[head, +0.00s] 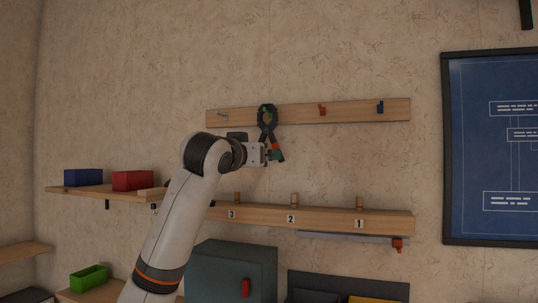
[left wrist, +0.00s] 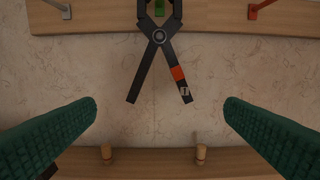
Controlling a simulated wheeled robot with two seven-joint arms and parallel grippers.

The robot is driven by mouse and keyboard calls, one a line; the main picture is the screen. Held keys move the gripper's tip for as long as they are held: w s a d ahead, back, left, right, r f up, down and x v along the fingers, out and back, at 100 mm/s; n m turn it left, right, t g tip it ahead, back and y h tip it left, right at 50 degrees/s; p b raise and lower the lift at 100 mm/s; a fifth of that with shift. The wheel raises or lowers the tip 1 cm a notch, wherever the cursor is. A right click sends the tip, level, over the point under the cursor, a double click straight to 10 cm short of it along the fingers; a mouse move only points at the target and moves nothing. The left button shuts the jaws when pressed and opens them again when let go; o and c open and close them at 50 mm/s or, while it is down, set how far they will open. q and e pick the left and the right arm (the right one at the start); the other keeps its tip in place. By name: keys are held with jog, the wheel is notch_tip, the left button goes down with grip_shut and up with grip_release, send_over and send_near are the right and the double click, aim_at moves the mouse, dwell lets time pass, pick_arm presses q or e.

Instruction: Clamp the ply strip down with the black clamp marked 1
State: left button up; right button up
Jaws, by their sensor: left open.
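The black clamp (head: 266,118) hangs jaws-up on the upper rail, around a green peg. In the left wrist view the clamp (left wrist: 158,38) has its two handles spread downward; the right handle carries an orange band and a label that reads 1. My left gripper (head: 270,153) is at the clamp's handles. In its wrist view the green fingers of the left gripper (left wrist: 160,104) are wide open, one on each side of the handles, touching neither. A pale wood piece (head: 152,192) at the left shelf's front edge may be the ply strip. My right gripper is not in view.
The upper rail (head: 345,112) also has grey, red and blue pegs. A lower rail (head: 325,221) with wooden pegs is numbered 3, 2, 1. Red (head: 133,180) and blue (head: 83,177) boxes stand on the left shelf (head: 75,189). A dark cabinet (head: 235,265) stands below.

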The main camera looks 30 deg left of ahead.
pick_arm(q)
jog(key=p+x, duration=0.4)
jog(key=x, duration=0.5)
jog(key=shift+f+p, duration=0.2)
jog(key=shift+p, duration=0.2)
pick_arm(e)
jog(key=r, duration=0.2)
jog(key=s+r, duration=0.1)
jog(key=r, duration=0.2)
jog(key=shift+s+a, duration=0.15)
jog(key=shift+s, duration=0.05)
